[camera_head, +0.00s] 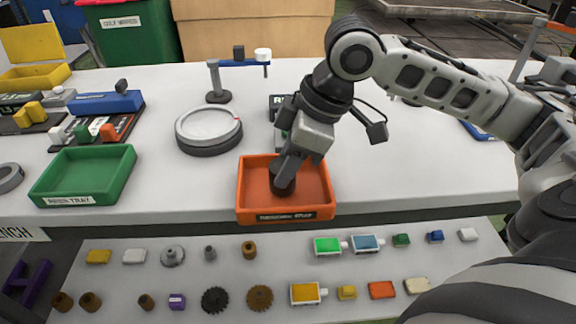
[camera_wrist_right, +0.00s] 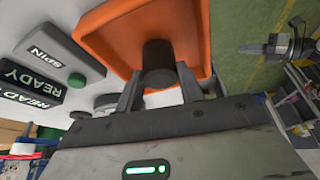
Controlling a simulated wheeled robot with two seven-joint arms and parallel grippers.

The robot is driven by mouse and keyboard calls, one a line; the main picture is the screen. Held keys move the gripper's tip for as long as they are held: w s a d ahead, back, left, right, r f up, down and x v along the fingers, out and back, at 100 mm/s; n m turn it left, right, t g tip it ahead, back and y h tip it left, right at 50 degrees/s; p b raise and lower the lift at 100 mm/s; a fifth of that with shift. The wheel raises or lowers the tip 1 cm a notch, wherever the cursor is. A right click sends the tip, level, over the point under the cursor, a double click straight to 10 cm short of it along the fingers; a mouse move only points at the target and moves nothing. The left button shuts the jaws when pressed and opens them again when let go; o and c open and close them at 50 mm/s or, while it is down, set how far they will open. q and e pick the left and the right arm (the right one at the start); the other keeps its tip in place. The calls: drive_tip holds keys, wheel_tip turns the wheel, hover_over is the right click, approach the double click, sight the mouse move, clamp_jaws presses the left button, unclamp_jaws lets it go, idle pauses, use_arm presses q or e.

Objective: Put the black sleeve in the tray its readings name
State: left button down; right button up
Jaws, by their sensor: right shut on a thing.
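My right gripper (camera_head: 287,168) reaches down over the tray and is shut on the sleeve. In the right wrist view the sleeve (camera_wrist_right: 157,56) stands between the two fingers, with the orange tray (camera_wrist_right: 95,32) behind it. I cannot tell whether the sleeve touches the tray floor. A green tray (camera_head: 85,172) stands empty to the left, with a white label. The orange tray's dark label is too small to read surely. My left gripper is not in view.
A round turntable (camera_head: 208,128) stands behind and left of the orange tray. READY (camera_wrist_right: 25,78) and SPIN (camera_wrist_right: 60,57) panels show in the right wrist view. A post with an arm (camera_head: 217,85) stands behind. Several small parts lie on a lower front shelf (camera_head: 375,268).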

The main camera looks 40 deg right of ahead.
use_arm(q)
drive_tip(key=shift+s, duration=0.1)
use_arm(e)
drive_tip(key=shift+f, duration=0.2)
drive_tip(key=shift+f, duration=0.15)
drive_tip(key=o, duration=1.2)
drive_tip(key=shift+c, duration=0.2)
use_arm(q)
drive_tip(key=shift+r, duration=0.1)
use_arm(e)
drive_tip(key=shift+d+r, duration=0.1)
drive_tip(key=shift+r, duration=0.35)
use_arm(q)
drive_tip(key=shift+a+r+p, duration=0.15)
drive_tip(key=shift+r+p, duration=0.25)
drive_tip(key=shift+p, duration=0.85)
use_arm(e)
drive_tip(key=v, duration=1.1)
drive_tip(key=shift+r, duration=0.2)
drive_tip(key=shift+s, duration=0.1)
